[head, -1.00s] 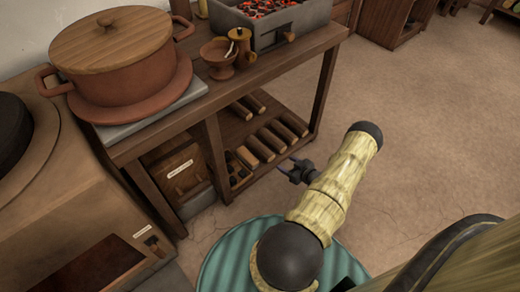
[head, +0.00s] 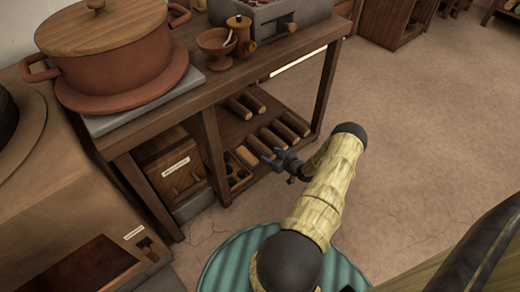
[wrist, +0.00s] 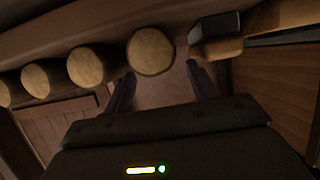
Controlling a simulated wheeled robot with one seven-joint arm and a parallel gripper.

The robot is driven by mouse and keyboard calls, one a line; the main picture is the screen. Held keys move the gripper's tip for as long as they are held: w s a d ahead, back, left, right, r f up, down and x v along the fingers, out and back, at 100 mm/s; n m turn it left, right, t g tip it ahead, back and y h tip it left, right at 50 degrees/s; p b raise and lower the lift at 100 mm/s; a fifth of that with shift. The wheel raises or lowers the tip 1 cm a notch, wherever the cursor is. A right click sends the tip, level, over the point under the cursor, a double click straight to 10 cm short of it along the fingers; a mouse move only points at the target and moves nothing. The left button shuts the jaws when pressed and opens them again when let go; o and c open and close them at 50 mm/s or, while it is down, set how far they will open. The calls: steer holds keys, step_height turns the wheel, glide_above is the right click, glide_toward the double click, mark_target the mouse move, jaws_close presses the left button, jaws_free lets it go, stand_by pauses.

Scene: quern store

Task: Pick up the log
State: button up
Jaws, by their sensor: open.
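Several short brown logs lie on the lower shelf of the wooden table; one log (head: 271,137) is in the row nearest the shelf front, and two more lie farther back. In the wrist view several pale round log ends line up across the top left, and the nearest log end (wrist: 151,51) sits just beyond and between my fingertips. My gripper (head: 270,157) is open and empty at the shelf's front edge, close to the left end of the row. Its two dark fingers (wrist: 162,88) also show in the wrist view, apart from the log.
A table post (head: 213,155) and a wooden box (head: 172,170) are farther left. The table top (head: 270,67) overhangs the shelf and carries a pot (head: 110,60). Open floor (head: 420,130) lies right.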

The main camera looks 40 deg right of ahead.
mark_target(265, 151)
steer(key=shift+w+f+b, duration=0.3)
steer(key=shift+w+b, duration=0.1)
steer(key=shift+b, duration=0.1)
steer(key=b+x, duration=0.3)
steer(key=shift+w+d+f, duration=0.1)
steer(key=shift+w+f, duration=0.15)
steer(key=shift+w, duration=0.35)
steer(key=shift+r, duration=0.1)
steer(key=c, duration=0.9)
steer(key=shift+w, duration=0.1)
steer(key=shift+r+p, duration=3.05)
steer(key=shift+r, duration=2)
